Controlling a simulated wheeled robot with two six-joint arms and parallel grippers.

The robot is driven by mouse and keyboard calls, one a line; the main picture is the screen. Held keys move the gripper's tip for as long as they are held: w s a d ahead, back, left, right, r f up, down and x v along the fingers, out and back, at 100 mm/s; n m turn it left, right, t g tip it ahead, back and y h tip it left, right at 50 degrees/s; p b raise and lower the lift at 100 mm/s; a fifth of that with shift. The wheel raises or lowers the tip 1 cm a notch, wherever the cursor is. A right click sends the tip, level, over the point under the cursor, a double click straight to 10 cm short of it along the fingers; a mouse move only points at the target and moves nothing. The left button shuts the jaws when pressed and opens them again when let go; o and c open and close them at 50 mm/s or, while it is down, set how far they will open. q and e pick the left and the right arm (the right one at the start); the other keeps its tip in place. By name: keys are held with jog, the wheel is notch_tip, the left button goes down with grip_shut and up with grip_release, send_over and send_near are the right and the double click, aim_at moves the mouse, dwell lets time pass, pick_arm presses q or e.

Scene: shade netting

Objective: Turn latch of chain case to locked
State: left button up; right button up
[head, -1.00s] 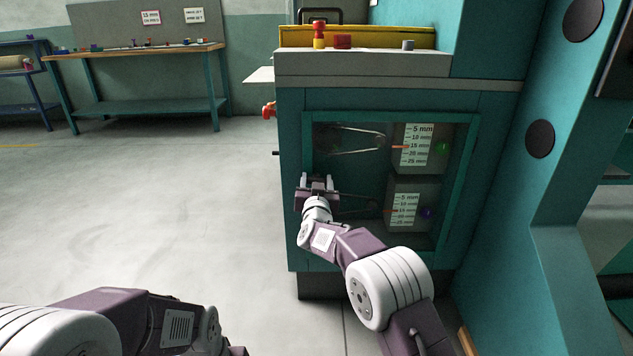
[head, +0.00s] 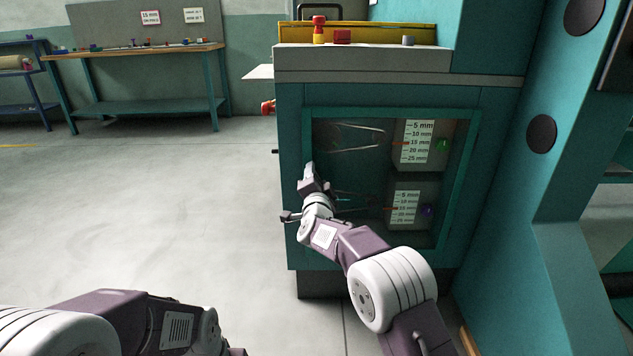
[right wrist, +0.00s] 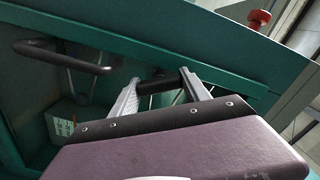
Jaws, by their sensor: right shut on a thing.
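The chain case is a teal cabinet (head: 291,130) with a framed clear window, in the head view right of centre. My right gripper (head: 309,181) is at the window frame's left edge, its jaw line tilted steeply. In the right wrist view its two grey fingers (right wrist: 160,83) are shut on a short dark bar (right wrist: 158,84), which seems to be the latch handle. The latch itself is hidden by my gripper in the head view. My left arm enters at the lower left; its gripper is out of frame.
Behind the window are two white scale cards (head: 417,142) and thin loops. A bent dark handle (right wrist: 65,57) is left of my fingers in the wrist view. Red and yellow parts sit on the cabinet top. A teal machine column (head: 560,190) stands close right. Floor left is clear.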

jog(key=m+b, duration=0.2)
jog(key=m, duration=0.4)
jog(key=shift+f+b, duration=0.1)
jog(key=shift+b, duration=0.25)
dwell(0.4)
jog(key=o, duration=1.4)
jog(key=s+p, duration=0.2)
jog(key=s, duration=0.7)
jog(key=shift+p, duration=0.3)
